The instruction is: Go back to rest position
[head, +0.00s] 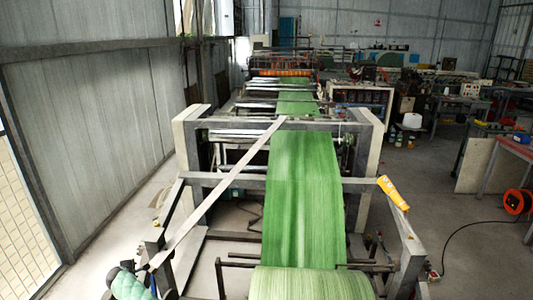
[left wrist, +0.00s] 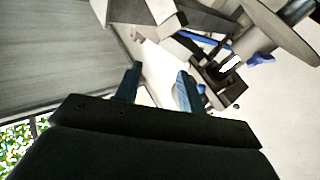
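My left gripper (left wrist: 158,70) shows in the left wrist view, with its two dark fingers apart and nothing visible between them. Pale floor and part of a machine frame lie beyond the fingers. Neither gripper shows in the head view, and my right gripper is in no view.
A sack-converting machine (head: 360,158) fills the middle of the head view, with a green woven web (head: 303,180) running over it from a large roll (head: 310,284) in front. A grey wall (head: 90,120) stands left. An orange cable reel (head: 517,201) lies right. Floor (head: 440,190) is open there.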

